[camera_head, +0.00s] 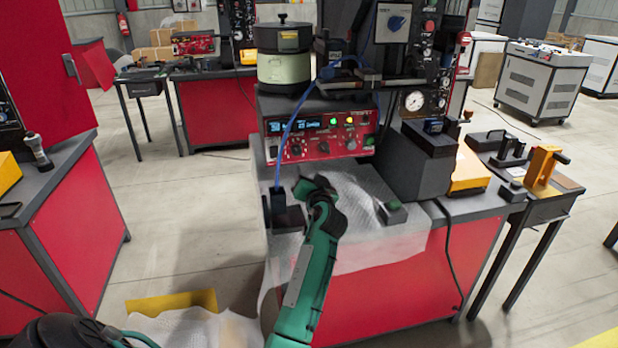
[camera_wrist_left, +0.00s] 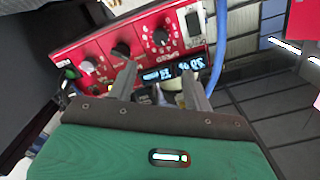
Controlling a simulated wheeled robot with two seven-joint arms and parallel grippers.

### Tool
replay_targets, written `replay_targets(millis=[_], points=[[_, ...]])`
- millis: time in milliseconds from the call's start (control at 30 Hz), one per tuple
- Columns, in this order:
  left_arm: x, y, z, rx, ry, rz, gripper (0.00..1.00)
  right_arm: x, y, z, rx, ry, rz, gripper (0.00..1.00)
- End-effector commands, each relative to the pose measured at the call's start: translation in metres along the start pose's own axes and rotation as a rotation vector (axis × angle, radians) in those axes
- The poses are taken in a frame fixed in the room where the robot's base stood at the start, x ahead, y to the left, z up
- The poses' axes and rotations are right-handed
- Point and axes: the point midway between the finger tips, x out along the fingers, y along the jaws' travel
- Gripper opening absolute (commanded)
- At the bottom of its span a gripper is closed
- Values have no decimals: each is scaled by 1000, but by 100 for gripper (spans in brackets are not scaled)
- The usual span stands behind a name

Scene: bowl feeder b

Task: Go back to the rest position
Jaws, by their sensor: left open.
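My left gripper (camera_head: 312,188) is at the end of the green arm, over the white-covered top of the red workbench (camera_head: 390,290). It is in front of the red control box (camera_head: 325,140) with its display, lights and knobs. In the left wrist view my left gripper (camera_wrist_left: 160,90) has its two grey fingers apart with nothing held between them. The control box (camera_wrist_left: 135,45) shows beyond the fingers, turned over in that view. My right gripper is not in either view.
A small dark block (camera_head: 288,218) with a blue cable stands just left of the gripper. The bowl feeder (camera_head: 284,55) stands on the control box. Open floor (camera_head: 190,225) lies to the left.

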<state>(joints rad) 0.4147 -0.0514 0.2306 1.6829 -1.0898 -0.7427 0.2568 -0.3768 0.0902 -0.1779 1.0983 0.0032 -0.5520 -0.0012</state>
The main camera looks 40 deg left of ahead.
Motion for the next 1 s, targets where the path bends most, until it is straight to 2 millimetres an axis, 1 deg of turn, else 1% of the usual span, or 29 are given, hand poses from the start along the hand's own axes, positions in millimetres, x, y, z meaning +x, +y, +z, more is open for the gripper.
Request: replay_targets(millis=[333,367,467,567,600,667,700,767,800,867,900,967,1000], points=[[-1,0,2,0,-3,1,51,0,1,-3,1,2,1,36],[-2,0,4,0,-7,4,51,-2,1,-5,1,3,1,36],[-12,2,21,0,-36,25,51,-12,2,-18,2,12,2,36],[-34,5,53,-2,-93,72,51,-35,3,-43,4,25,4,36],[-46,6,68,-1,-122,98,51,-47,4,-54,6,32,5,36],[-66,9,91,-1,-171,145,51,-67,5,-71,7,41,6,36],[-81,11,106,0,-204,180,51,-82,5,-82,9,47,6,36],[-103,14,127,7,-254,234,51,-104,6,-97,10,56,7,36],[-119,15,141,11,-288,272,51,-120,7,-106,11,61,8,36],[-144,18,160,20,-339,333,51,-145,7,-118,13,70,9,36],[-162,19,173,27,-374,377,51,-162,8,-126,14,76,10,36],[-190,20,192,42,-428,444,51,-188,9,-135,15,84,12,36],[-210,20,203,53,-465,491,51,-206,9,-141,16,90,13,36]])
